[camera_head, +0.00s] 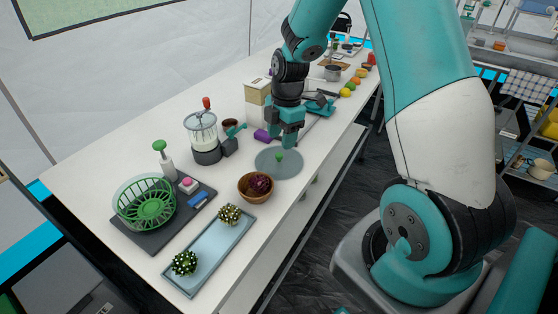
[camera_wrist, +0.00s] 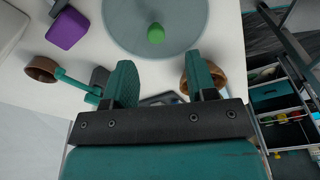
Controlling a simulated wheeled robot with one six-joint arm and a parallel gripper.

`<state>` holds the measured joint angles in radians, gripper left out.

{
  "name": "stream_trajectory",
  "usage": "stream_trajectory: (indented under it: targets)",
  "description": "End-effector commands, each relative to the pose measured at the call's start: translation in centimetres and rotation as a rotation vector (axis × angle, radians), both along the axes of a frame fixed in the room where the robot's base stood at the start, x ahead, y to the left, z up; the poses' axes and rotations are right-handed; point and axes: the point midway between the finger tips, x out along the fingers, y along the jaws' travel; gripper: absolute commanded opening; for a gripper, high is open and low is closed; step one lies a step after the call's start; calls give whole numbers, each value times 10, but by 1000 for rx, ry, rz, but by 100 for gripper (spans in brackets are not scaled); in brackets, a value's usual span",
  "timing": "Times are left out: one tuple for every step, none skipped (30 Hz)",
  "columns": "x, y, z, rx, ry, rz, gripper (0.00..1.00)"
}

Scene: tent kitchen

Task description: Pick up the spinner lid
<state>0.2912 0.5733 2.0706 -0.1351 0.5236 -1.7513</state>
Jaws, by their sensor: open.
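The spinner lid (camera_head: 268,165) is a round, translucent grey-blue disc with a green knob (camera_head: 279,156) at its middle. It lies flat on the white table. In the wrist view the lid (camera_wrist: 185,38) is at the top, with its green knob (camera_wrist: 156,34) upright beyond my fingertips. My gripper (camera_head: 287,140) is above the table beside the lid's far edge in the head view. In the wrist view its two teal fingers (camera_wrist: 163,75) are spread apart with nothing between them. The green spinner basket (camera_head: 146,205) sits in a clear bowl at the table's left.
A wooden bowl with a purple vegetable (camera_head: 262,184) stands just in front of the lid. A purple block (camera_head: 262,135), a white box (camera_head: 257,92) and a glass jar blender (camera_head: 203,135) are close behind. A blue tray (camera_head: 206,258) holds spiky plants at the front.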

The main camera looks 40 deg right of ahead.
Motion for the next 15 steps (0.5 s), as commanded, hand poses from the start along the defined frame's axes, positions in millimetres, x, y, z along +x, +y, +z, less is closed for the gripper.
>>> stream_trajectory:
  targets:
    - [0,1,-5,0,2,0,52]
    - [0,1,-7,0,1,0,52]
    - [0,1,-8,0,1,0,52]
    - [0,1,-10,0,1,0,52]
    - [0,1,-12,0,1,0,52]
    - [1,1,-16,1,2,0,52]
    - [1,2,-20,1,3,0,52]
    - [1,2,-25,1,4,0,52]
    - [2,2,-31,1,5,1,52]
    - [3,2,-36,1,5,1,52]
    - [4,2,-41,1,4,0,52]
    - [4,2,-47,1,4,1,52]
    - [4,3,-51,1,2,1,52]
    - [4,3,-54,1,2,1,52]
    - [4,4,-57,1,2,1,52]
